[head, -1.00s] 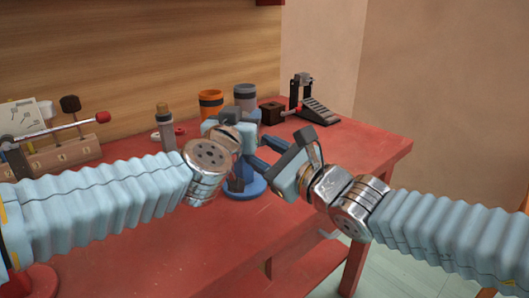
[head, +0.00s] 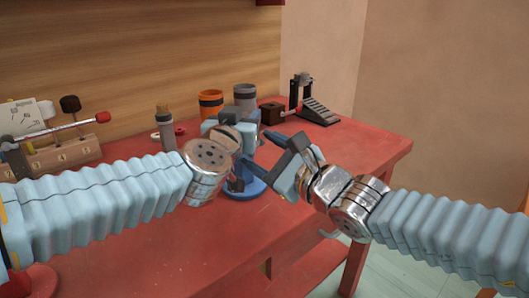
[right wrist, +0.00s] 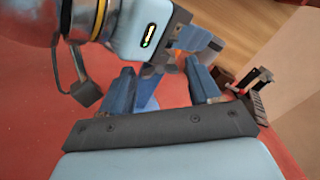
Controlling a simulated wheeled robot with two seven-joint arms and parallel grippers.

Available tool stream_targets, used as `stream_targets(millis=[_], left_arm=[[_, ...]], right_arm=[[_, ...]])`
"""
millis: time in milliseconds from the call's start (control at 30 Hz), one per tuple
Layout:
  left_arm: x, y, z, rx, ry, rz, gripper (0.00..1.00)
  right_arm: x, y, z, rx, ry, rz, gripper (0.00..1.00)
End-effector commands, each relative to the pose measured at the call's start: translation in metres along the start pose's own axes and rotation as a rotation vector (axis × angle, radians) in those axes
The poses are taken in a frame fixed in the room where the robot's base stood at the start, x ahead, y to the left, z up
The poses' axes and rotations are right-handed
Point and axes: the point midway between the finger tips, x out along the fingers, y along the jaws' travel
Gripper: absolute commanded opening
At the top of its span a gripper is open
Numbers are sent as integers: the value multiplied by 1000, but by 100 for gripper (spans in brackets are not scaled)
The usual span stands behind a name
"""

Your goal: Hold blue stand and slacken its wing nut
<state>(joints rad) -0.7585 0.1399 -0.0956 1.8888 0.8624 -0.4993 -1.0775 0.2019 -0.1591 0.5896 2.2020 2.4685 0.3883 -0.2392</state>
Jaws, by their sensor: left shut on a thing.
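The blue stand shows its round base (head: 247,188) on the red table in the head view; its upper part is mostly hidden behind my grippers. My left gripper (head: 248,160) is shut on the stand. My right gripper (head: 266,152) reaches in from the right, close to the stand. In the right wrist view my right gripper (right wrist: 162,84) is open, its two blue fingers apart. A blue part of the stand (right wrist: 147,92) shows between and beyond them. I cannot make out the wing nut clearly in either view.
Behind the stand are an orange cup (head: 210,103) and a grey cup (head: 245,97). A black pedal (head: 316,108) stands at the back right. A bottle-like shaker (head: 164,128) and a wooden block with a red-tipped stick (head: 62,152) are left. The front of the red table (head: 215,245) is clear.

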Motion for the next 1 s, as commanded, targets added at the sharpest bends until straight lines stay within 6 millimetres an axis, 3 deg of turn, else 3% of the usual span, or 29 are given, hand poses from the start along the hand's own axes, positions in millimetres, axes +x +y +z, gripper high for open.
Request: stream_targets(millis=[300,433,800,1000], left_arm=[[0,0,0,0,0,-1,0],[0,0,0,0,0,0,0],[0,0,0,0,0,0,0],[0,0,0,0,0,0,0]], right_arm=[[0,0,0,1,1,0,70],[-10,0,0,-3,2,-2,70],[-89,0,1,-3,-2,-3,70],[-116,0,0,0,-1,-1,70]])
